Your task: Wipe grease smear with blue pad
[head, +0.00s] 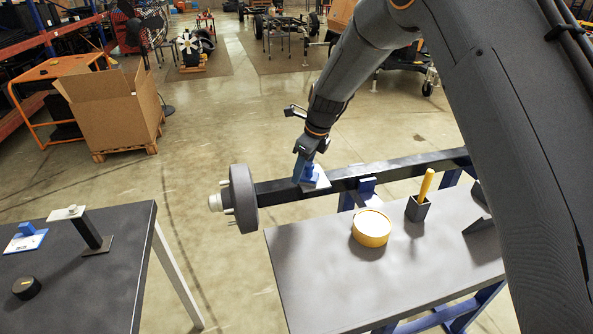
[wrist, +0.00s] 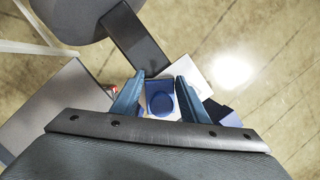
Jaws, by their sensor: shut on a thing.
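My gripper (head: 307,168) is over the black beam (head: 391,170) in the head view, close to the drum end. It is shut on the blue round handle (wrist: 160,98) of a pad with a pale flat base (head: 319,180). The handle sits between the two blue fingers (wrist: 161,77) in the wrist view, and the pale base (wrist: 194,71) shows past them. The base is at the beam's top; I cannot tell whether it touches. A similar blue-handled pad (head: 26,239) lies on the left table. I cannot make out a grease smear; the pad and gripper hide part of the beam.
A dark drum (head: 242,199) with a hub caps the beam's left end. The right table (head: 312,278) bears a yellow tin (head: 371,229) and a holder (head: 417,209) with a yellow handle. The left table (head: 86,292) bears a black post and a black puck (head: 27,287). Floor lies between.

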